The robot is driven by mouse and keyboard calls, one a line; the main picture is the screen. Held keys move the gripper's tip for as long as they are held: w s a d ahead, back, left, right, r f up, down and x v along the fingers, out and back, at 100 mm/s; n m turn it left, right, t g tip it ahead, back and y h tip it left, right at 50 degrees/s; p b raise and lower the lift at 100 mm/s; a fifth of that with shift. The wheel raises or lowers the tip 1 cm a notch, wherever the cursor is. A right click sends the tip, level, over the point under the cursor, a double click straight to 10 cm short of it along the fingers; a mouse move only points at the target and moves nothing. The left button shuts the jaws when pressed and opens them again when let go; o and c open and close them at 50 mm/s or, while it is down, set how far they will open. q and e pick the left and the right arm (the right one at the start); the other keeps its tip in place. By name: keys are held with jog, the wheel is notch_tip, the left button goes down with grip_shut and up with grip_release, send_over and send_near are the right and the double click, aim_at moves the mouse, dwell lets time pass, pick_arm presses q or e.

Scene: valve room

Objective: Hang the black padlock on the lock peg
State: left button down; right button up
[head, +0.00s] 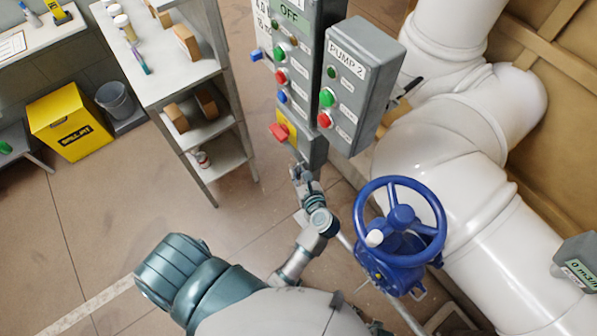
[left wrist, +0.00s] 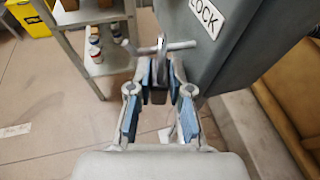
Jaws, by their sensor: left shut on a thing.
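My left gripper (left wrist: 159,72) is shut on the black padlock (left wrist: 158,95), whose dark body shows between the blue-padded fingers. The padlock's silver shackle (left wrist: 161,46) points up beyond the fingertips. The lock peg (left wrist: 181,45) is a thin grey rod by the grey box marked LOCK (left wrist: 207,18). The shackle overlaps the peg in the left wrist view; whether it is around the peg or only in front of it, I cannot tell. In the head view my left gripper (head: 302,176) is just below the panel, and the padlock is not clear there. My right gripper is not in view.
The grey control panel (head: 317,150) stands directly above my gripper, with the PUMP 2 box (head: 358,87) beside it. A blue valve wheel (head: 428,193) and white pipes (head: 480,205) are to the right. A shelf (head: 185,92) is at left. The lower-left floor is clear.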

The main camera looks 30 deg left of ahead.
pick_arm(q)
jog(key=c, duration=1)
grip_release()
jog(key=shift+c, duration=0.2)
jog(key=shift+o, duration=0.2)
jog(key=shift+a, duration=0.1)
